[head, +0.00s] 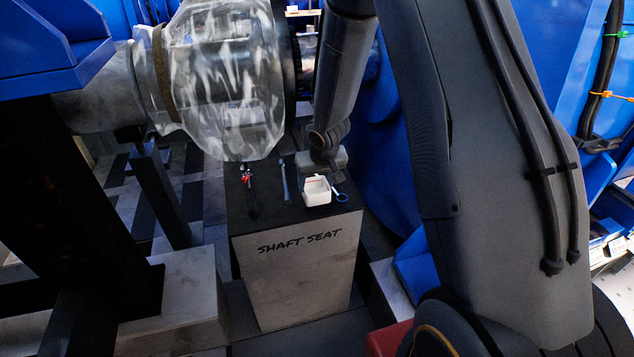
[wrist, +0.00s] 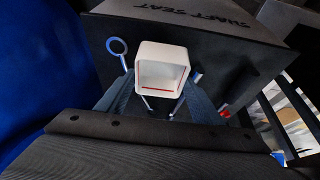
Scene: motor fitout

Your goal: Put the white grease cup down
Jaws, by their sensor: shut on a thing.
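The white grease cup (head: 316,190) is a small square open cup at the front right of the dark top of the block marked SHAFT SEAT (head: 292,268). In the wrist view the cup (wrist: 161,53) is upright to the camera with its opening showing and a red line inside. My gripper (wrist: 150,98) is shut on the cup, with a finger at each side of it. In the head view my gripper (head: 318,172) is just behind the cup and partly hidden by it. I cannot tell whether the cup's base touches the block top.
A blue ring-ended tool (head: 341,196) lies right beside the cup. A grey tool (head: 285,181) and a red-and-black tool (head: 247,176) lie to its left. A shaft housing wrapped in clear plastic (head: 224,85) hangs over the block's back left. A blue casing stands to the right.

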